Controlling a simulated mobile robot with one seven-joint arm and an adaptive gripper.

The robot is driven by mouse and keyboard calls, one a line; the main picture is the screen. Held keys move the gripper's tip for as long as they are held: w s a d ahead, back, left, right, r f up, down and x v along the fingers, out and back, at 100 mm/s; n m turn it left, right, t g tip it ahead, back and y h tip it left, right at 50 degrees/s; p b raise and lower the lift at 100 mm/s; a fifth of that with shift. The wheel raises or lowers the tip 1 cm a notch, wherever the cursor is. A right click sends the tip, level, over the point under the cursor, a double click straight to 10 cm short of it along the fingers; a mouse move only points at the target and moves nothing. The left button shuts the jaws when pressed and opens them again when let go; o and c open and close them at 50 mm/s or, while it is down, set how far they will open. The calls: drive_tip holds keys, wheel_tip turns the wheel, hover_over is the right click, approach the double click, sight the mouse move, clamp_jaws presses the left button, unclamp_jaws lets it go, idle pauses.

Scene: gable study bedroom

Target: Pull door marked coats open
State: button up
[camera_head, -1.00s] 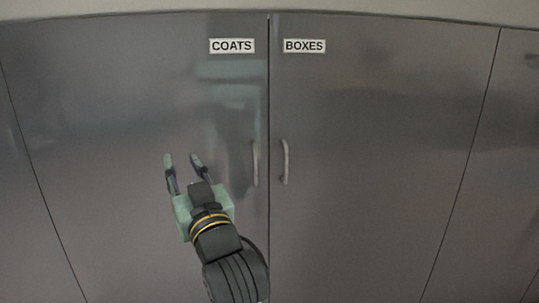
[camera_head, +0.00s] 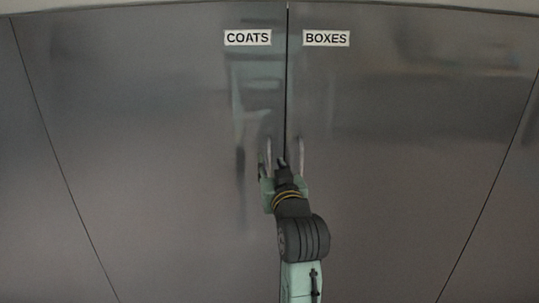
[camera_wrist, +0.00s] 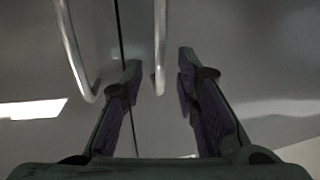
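The grey door marked COATS (camera_head: 150,130) is shut, flush with its neighbour. Its label (camera_head: 248,38) is near the top right corner. Its upright bar handle (camera_head: 268,147) is by the seam, partly hidden by my gripper (camera_head: 272,165). In the wrist view, my gripper (camera_wrist: 158,82) is open, with fingers on either side of a bar handle (camera_wrist: 160,45). By the head view this is the COATS handle, with the wrist picture seeming turned over. Gaps show between handle and both fingers.
The door marked BOXES (camera_head: 410,150) is shut on the right. Its handle (camera_head: 301,155) is just right of my gripper, and appears outside the fingers at left in the wrist view (camera_wrist: 75,50). More grey panels flank both doors.

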sight(270, 162)
drive_tip(key=shift+w+a, duration=0.15)
drive_tip(key=shift+w, duration=0.65)
drive_tip(key=shift+w+a, duration=0.15)
drive_tip(key=shift+w, duration=0.65)
clamp_jaws()
